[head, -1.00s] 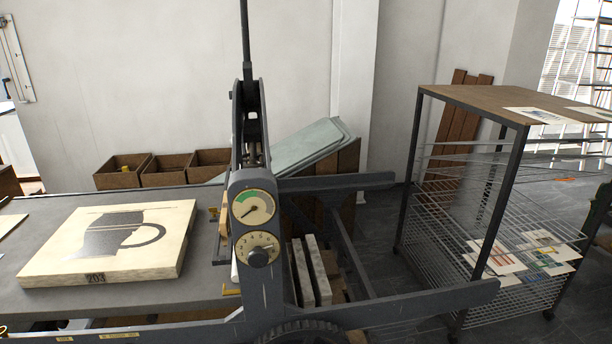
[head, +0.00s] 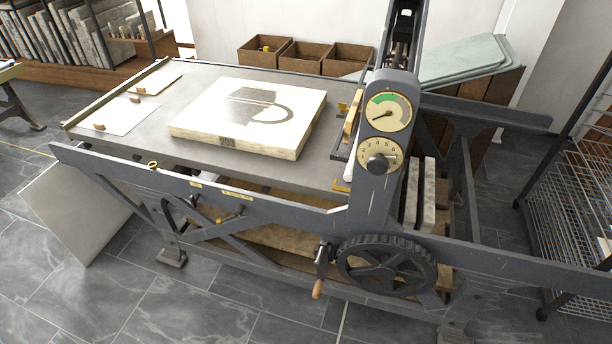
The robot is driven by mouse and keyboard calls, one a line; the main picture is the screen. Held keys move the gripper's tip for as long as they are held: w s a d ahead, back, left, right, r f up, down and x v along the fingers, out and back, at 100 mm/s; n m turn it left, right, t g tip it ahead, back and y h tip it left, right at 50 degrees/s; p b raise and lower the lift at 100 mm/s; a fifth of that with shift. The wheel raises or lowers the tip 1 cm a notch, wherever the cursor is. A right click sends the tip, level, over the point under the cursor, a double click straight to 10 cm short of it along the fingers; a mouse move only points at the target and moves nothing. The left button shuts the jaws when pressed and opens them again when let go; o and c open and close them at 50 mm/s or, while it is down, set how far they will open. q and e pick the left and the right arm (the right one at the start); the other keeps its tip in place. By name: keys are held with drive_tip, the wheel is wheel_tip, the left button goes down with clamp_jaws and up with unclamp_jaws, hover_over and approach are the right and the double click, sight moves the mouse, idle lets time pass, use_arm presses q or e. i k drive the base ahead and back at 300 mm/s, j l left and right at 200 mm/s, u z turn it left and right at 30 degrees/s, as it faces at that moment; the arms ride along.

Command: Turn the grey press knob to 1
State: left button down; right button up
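The grey press knob (head: 377,164) sits on a cream numbered dial (head: 391,150) on the upright grey post of the press (head: 373,195). Numbers run around the upper part of the dial; the knob's exact setting is too small to read. Above it is a round gauge (head: 388,112) with a green sector and a dark needle pointing to the lower left. Neither of my grippers is in the head view.
A pale litho stone (head: 290,143) with a dark mug picture lies on the press bed (head: 185,158). A spoked wheel (head: 385,265) and a crank with a wooden handle (head: 318,288) are low on the press front. A wire rack (head: 572,190) stands right. Tiled floor is clear in front.

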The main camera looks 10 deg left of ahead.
sight(377, 164)
drive_tip(key=i+l+u, duration=0.15)
drive_tip(key=l, duration=0.2)
drive_tip(key=i+l+u, duration=0.2)
drive_tip(key=l, duration=0.2)
drive_tip(key=l+u, duration=0.15)
drive_tip(key=l, duration=0.2)
drive_tip(key=i+l+u, duration=0.15)
drive_tip(key=l, duration=0.6)
drive_tip(key=i+l, duration=0.15)
drive_tip(key=k+j, duration=0.1)
drive_tip(key=j, duration=0.45)
drive_tip(key=k+u, duration=0.05)
